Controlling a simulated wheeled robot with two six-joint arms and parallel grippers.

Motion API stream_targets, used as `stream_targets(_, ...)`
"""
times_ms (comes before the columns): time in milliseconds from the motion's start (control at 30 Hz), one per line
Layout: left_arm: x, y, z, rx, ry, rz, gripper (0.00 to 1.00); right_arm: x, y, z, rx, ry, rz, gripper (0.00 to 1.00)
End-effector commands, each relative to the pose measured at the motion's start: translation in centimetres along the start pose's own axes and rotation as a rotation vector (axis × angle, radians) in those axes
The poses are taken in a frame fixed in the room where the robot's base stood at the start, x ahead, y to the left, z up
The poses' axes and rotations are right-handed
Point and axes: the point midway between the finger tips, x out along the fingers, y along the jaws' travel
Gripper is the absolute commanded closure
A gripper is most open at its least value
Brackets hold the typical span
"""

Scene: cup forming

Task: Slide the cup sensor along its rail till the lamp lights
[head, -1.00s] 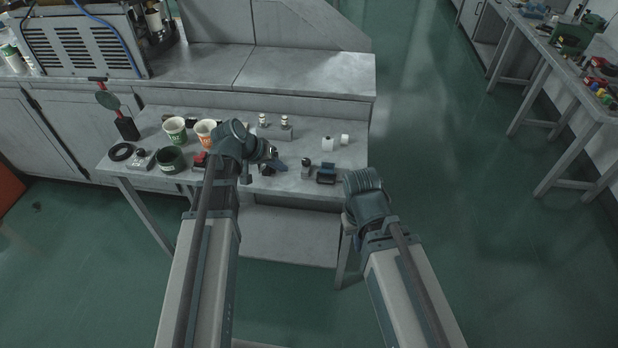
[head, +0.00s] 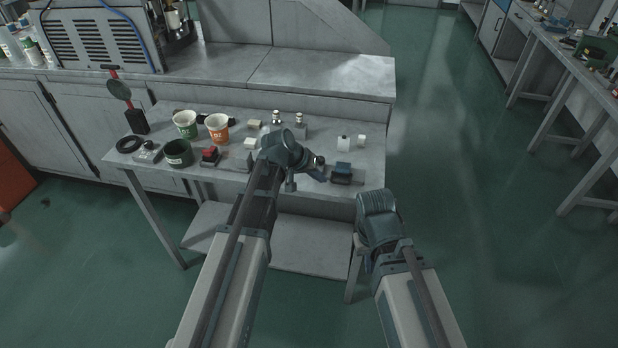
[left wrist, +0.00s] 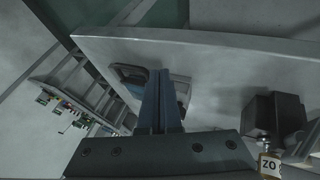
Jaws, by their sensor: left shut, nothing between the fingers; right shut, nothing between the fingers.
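A small dark device with a blue top (head: 342,168) sits at the front right of the bench. It looks like the cup sensor on its rail, but the rail is too small to make out and I cannot tell a lit lamp. My left gripper (head: 319,175) is shut and empty, just left of this device, over the bench front. In the left wrist view the shut blue fingers (left wrist: 160,100) overlap a dark device (left wrist: 128,74) on the bench and partly hide it; contact cannot be told. My right gripper (head: 364,262) is shut, low in front of the bench's right corner, mostly hidden by its arm.
A green-banded cup (head: 185,123), an orange cup (head: 217,127), a dark round pot (head: 178,153) and a red-topped block (head: 210,155) stand on the left. A dark block (left wrist: 275,117) is beside my left fingers. Bench right edge is clear.

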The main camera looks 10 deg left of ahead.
Motion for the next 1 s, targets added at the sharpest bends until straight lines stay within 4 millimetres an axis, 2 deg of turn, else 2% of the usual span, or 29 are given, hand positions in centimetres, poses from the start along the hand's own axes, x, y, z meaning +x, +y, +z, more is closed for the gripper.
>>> stream_targets(133,0.5,0.8,0.1,-0.001,0.000,0.000,1.00,0.1,0.0,0.0,0.000,0.000,0.000,1.00)
stream_targets(533,0.6,1.0,0.1,-0.001,0.001,0.000,1.00,0.2,0.0,0.0,0.000,0.000,0.000,1.00)
stream_targets(667,1.2,1.8,0.1,0.001,0.000,0.001,1.00,0.3,0.0,0.0,0.000,0.000,0.000,1.00)
stream_targets(1000,1.1,1.8,0.1,-0.001,0.000,0.000,1.00,0.3,0.0,0.0,0.000,0.000,0.000,1.00)
